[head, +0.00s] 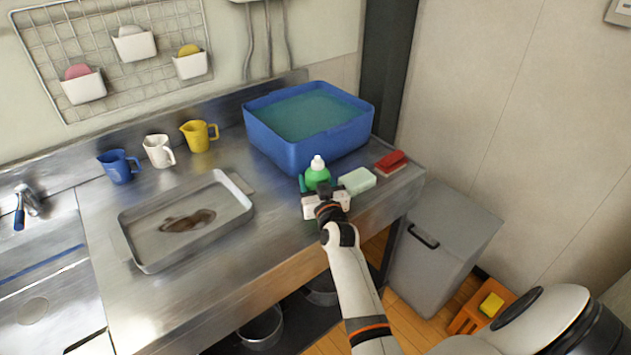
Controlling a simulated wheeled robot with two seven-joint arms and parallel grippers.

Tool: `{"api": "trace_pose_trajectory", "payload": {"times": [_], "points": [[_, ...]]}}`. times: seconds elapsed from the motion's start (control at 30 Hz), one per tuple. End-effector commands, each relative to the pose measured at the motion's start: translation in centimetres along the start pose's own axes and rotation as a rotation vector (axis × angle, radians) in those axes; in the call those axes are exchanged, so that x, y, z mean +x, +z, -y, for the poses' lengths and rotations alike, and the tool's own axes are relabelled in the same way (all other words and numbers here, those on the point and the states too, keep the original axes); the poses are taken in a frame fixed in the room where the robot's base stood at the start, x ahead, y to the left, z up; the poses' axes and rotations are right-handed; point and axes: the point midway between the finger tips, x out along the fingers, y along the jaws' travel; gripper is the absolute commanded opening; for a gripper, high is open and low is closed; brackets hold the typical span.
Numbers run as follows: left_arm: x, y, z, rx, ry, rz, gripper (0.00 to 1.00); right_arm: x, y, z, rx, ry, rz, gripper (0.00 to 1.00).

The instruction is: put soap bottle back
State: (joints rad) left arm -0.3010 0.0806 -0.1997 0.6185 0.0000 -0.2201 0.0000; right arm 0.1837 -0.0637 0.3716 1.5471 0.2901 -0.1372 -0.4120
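The soap bottle (317,176) is green with a white cap. It is upright on the steel counter, in front of the blue tub. My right gripper (318,187) reaches in from the lower right and is at the bottle, with its fingers around the lower body. The gripper body hides the bottle's base, so I cannot tell whether the fingers press on it or stand slightly apart. My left gripper is not in view.
A blue tub (298,154) of water stands behind the bottle. A pale green block (357,181) and a red brush (391,162) lie to the right. A metal tray (150,265) with a brown stain lies left. Blue (118,168), white (158,152) and yellow (197,137) jugs stand behind the tray.

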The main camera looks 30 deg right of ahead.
Motion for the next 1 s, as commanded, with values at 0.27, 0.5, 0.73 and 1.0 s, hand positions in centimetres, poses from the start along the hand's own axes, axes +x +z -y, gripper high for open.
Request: {"api": "trace_pose_trajectory", "payload": {"times": [0.27, 0.5, 0.73, 1.0], "points": [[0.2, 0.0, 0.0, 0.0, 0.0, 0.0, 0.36, 0.0, -0.3, 0.0, 0.001, 0.0, 0.0, 0.65], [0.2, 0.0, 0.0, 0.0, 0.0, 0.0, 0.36, 0.0, -0.3, 0.0, 0.001, 0.0, 0.0, 0.77], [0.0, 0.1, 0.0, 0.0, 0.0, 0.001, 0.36, -0.5, 0.0, 0.0, 0.001, 0.0, 0.0, 0.77], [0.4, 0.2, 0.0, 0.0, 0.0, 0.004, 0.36, -5.8, -0.2, -0.1, 0.001, 0.001, -0.002, 0.77]]}}
